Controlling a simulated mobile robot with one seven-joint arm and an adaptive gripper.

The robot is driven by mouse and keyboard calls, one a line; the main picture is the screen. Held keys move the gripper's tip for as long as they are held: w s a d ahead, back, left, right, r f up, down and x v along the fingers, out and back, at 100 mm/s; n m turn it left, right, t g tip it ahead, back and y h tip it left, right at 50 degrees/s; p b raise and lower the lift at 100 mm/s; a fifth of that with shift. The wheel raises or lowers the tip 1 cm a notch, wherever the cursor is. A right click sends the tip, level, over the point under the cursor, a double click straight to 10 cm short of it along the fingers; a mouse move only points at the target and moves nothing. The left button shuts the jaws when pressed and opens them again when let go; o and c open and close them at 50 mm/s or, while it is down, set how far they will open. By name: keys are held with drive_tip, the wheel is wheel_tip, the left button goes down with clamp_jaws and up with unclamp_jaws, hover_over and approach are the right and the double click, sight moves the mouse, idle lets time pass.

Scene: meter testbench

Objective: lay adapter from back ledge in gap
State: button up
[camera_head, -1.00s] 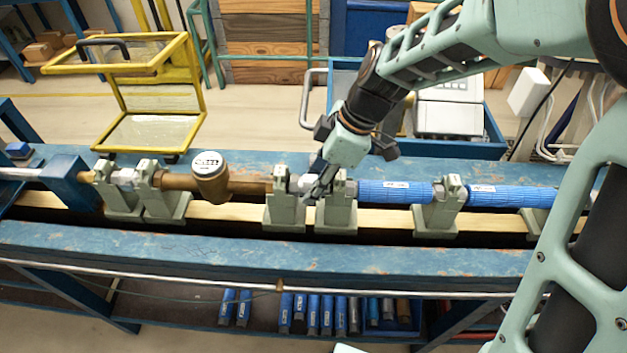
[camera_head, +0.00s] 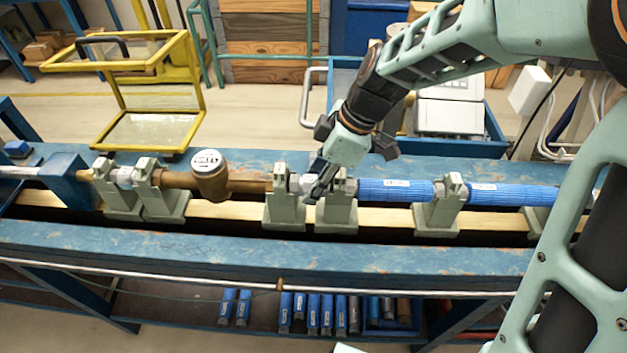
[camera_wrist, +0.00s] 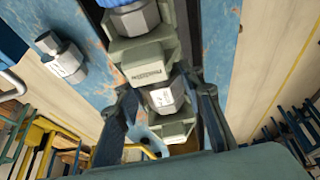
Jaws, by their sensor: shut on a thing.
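My gripper (camera_head: 314,190) points down at the gap between two grey-green stands on the bench. In the wrist view, my gripper (camera_wrist: 166,112) has its fingers on both sides of a grey hexagonal adapter (camera_wrist: 165,97) with a white label, and is shut on it. The adapter (camera_head: 300,183) is partly hidden by my fingers in the head view. It sits in line between the left stand (camera_head: 284,210) and the right stand (camera_head: 338,215); whether it rests fully down cannot be told. A second, similar grey adapter (camera_wrist: 62,62) lies on the blue back ledge (camera_wrist: 92,25).
A brass meter (camera_head: 210,182) with pipe lies left of the gap. Blue ribbed pipes (camera_head: 395,190) lie on stands to the right. A yellow frame (camera_head: 150,132) stands behind at left. The front blue beam (camera_head: 200,250) is clear.

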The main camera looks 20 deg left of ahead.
drive_tip(key=o, duration=1.5)
drive_tip(key=shift+r+p, duration=2.8)
drive_tip(key=shift+r, duration=2)
